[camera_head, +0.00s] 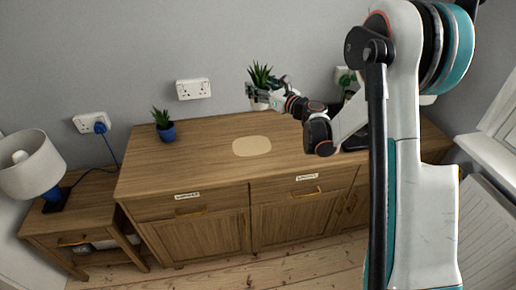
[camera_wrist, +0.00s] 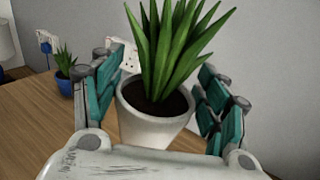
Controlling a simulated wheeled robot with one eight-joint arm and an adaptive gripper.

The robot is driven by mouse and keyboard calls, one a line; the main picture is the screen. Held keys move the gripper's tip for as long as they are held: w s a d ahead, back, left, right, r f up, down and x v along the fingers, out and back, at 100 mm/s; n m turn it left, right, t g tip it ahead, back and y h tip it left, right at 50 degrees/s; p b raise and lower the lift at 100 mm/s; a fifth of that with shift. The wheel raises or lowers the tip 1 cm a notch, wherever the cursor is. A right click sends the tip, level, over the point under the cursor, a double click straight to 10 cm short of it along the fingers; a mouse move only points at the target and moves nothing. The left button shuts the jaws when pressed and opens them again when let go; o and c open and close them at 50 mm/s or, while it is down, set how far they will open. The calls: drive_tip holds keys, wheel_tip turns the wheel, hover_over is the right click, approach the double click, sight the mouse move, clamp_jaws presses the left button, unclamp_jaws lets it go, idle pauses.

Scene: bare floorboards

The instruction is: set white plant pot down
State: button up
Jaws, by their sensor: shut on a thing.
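The white plant pot (camera_wrist: 152,128) with a spiky green plant (camera_wrist: 170,45) is between the fingers of my gripper (camera_wrist: 160,95) in the wrist view. The gripper is shut on it, and the pot looks upright. In the head view my gripper (camera_head: 258,95) is over the back of the wooden sideboard (camera_head: 215,170), with the plant's leaves (camera_head: 261,75) showing above it. The pot itself is mostly hidden there by the gripper. I cannot tell whether the pot's base touches the sideboard top. A pale oval mat (camera_head: 252,146) lies bare on the sideboard, in front of the gripper.
A small plant in a blue pot (camera_head: 166,131) stands at the sideboard's left. A lamp (camera_head: 32,165) stands on a lower side table (camera_head: 85,205) further left. Wall sockets (camera_head: 193,89) are behind. Another plant (camera_head: 346,78) is partly hidden behind my arm. The sideboard's middle is clear.

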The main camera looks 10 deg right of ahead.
drive_tip(key=shift+w+d+f+n+g+y, duration=0.15)
drive_tip(key=shift+w+d+n+g+y, duration=0.2)
drive_tip(key=shift+w+n+g+y, duration=0.35)
drive_tip(key=shift+d+n+y, duration=0.2)
drive_tip(key=shift+n+y, duration=0.1)
drive_tip(key=shift+y, duration=0.3)
drive_tip(key=shift+d+f+n+g+y, duration=0.1)
drive_tip(key=shift+d+n+g+y, duration=0.2)
drive_tip(key=shift+n+g+y, duration=0.3)
drive_tip(key=shift+s+f, duration=0.1)
drive_tip(key=shift+f, duration=0.15)
wheel_tip(320, 180, down, 19)
drive_tip(key=b, duration=0.7)
drive_tip(key=shift+f, duration=0.2)
drive_tip(key=shift+f, duration=0.2)
drive_tip(key=o, duration=1.4)
